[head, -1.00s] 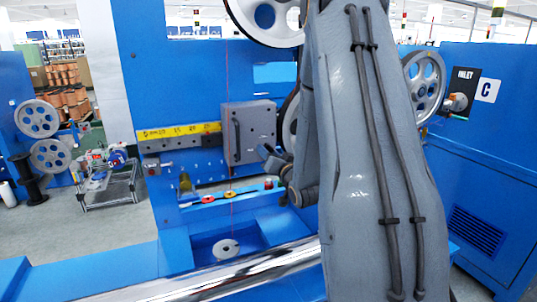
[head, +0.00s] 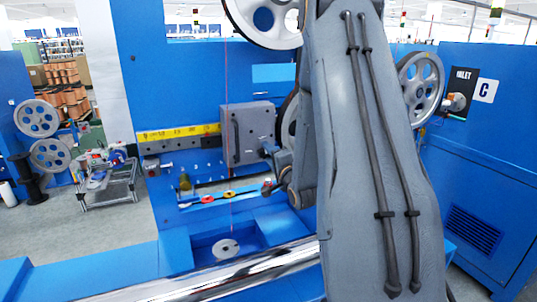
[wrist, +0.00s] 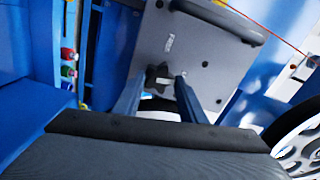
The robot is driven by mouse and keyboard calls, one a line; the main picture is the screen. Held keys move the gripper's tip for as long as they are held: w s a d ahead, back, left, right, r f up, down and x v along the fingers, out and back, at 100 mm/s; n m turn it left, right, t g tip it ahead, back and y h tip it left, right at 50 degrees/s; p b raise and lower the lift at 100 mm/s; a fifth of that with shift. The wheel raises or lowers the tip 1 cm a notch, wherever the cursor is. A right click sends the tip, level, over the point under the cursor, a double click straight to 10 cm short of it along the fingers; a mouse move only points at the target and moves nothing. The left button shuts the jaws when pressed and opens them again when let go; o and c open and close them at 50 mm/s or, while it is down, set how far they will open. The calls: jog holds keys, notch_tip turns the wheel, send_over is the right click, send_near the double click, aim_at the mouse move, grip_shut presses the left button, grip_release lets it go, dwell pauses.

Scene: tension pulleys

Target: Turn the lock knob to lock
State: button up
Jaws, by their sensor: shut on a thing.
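The lock knob (wrist: 157,75) is a small dark star-shaped knob on the grey plate (wrist: 185,50) in the wrist view. My gripper (wrist: 161,80) has its two blue fingers at the knob, one on each side, and is shut on it. In the head view, my gripper (head: 269,150) is at the lower right of the grey box (head: 248,130) on the blue machine. The knob is hidden there, and its exact turn angle is hard to tell.
A dark bar handle (wrist: 235,22) stands out from the plate. A large pulley wheel (wrist: 300,140) is at the lower right of the wrist view. A yellow scale strip (head: 165,133) and small coloured knobs (head: 230,193) are left of my arm. A shiny roller (head: 220,275) lies below.

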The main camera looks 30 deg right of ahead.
jog(key=shift+f+m, duration=0.15)
jog(key=shift+m, duration=0.85)
jog(key=o, duration=1)
jog(key=shift+s+a+b, duration=0.2)
jog(key=shift+s+b, duration=0.05)
jog(key=shift+s, duration=1.05)
jog(key=shift+s+a+b, duration=0.2)
jog(key=shift+s+b, duration=0.1)
jog(key=shift+s, duration=1)
jog(key=shift+s+a+b, duration=0.2)
jog(key=shift+s+b, duration=0.05)
jog(key=shift+s, duration=1.05)
